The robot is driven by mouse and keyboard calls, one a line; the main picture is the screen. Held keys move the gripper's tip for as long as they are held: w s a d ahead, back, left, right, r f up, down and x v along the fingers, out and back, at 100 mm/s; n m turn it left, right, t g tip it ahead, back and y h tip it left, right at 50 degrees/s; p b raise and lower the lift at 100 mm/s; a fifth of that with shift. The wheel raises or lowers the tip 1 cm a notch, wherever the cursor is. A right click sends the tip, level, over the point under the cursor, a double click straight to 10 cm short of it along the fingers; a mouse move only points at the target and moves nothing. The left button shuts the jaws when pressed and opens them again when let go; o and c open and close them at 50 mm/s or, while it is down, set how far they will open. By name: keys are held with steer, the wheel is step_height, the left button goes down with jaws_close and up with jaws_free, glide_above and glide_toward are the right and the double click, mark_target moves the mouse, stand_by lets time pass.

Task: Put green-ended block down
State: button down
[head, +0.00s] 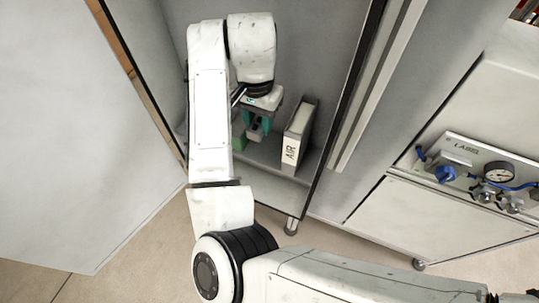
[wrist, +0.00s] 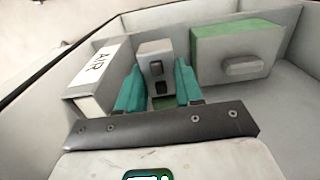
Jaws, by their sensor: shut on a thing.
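My gripper (head: 257,118) reaches down inside the tall grey cabinet. Its teal fingers (wrist: 159,88) are shut on a small grey block (wrist: 155,52) with dark square holes; a green patch shows at its near end between the fingers. In the head view the block (head: 256,133) shows just below the fingers, partly hidden by my gripper. The block is over the cabinet's shelf (head: 268,158); I cannot tell whether it touches the shelf.
A grey box marked AIR (head: 297,134) stands at the right in the head view and at the left in the wrist view (wrist: 101,73). A grey box with a green top and a knob (wrist: 235,58) stands on the other side. The cabinet walls are close by.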

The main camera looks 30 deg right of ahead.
mark_target(261, 162)
step_height(261, 162, down, 14)
steer(key=shift+f+b, duration=0.1)
steer(key=shift+b, duration=0.55)
steer(key=c, duration=0.7)
jaws_free()
steer(key=shift+c, duration=0.2)
step_height(261, 162, up, 12)
steer(key=shift+r+p, duration=0.1)
steer(key=shift+p, duration=0.55)
